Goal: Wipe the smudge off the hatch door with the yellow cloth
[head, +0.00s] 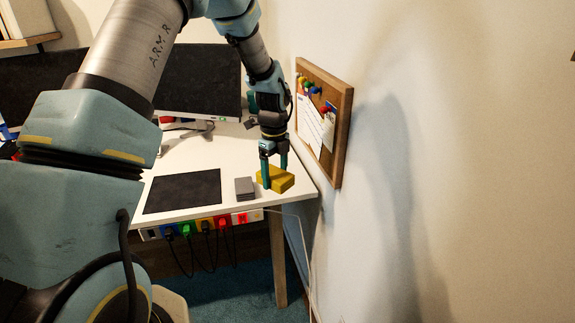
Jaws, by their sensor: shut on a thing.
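A yellow block-like cloth (281,180) is at the right front part of the white desk, near its right edge. My gripper (275,183) points down over it, with its fingers on either side, shut on the cloth. I cannot tell whether the cloth rests on the desk or is held just above it. No hatch door and no smudge show in the head view.
The white desk (180,146) holds a dark mat (184,191), a small grey block (244,188) left of the cloth and a monitor (200,80). A corkboard (338,135) hangs on the right wall. A power strip (215,224) with cables runs along the front edge.

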